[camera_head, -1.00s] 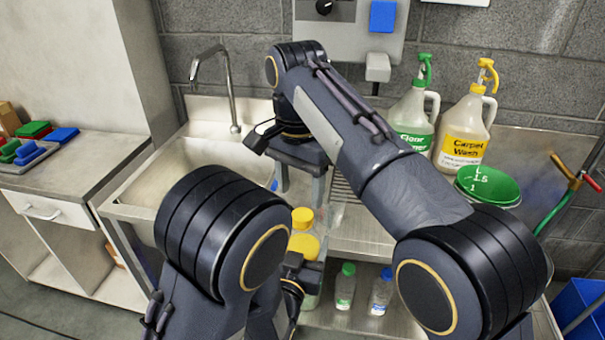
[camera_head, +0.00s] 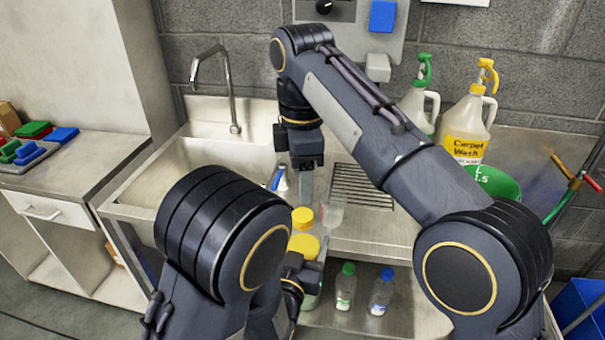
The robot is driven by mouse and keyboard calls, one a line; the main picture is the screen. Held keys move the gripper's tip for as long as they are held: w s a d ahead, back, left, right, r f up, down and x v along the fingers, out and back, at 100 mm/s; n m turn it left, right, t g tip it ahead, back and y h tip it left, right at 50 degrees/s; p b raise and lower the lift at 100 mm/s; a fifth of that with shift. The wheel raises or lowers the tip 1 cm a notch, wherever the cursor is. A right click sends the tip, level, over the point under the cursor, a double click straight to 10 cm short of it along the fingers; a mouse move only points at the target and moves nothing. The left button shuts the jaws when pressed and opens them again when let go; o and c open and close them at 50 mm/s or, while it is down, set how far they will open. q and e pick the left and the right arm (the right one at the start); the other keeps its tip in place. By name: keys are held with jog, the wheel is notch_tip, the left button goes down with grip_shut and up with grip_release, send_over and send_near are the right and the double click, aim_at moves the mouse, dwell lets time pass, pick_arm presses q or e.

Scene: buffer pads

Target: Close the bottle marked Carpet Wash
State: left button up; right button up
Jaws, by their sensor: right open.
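The bottle marked Carpet Wash (camera_head: 465,128) stands upright at the back right, with a yellow label and a yellow spray head (camera_head: 487,75) at its top. My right gripper (camera_head: 307,188) points down over the counter between the sink and the drain grate, well to the left of that bottle. It is open. Two yellow caps, an upper one (camera_head: 302,217) and a lower one (camera_head: 304,245), show below it; what bears them is largely hidden. My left gripper (camera_head: 297,268) is dark and mostly hidden beside the lower cap; its fingers cannot be made out.
A second jug (camera_head: 418,103) with a green spray head is partly behind my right arm. A green measuring bucket (camera_head: 492,183) stands in front of Carpet Wash. The sink (camera_head: 190,165) is at left. Small green-capped (camera_head: 346,287) and blue-capped (camera_head: 382,291) bottles stand on the lower shelf.

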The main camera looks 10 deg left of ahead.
aim_at(303, 214)
jog(key=shift+n, duration=0.4)
jog(key=shift+f, duration=4)
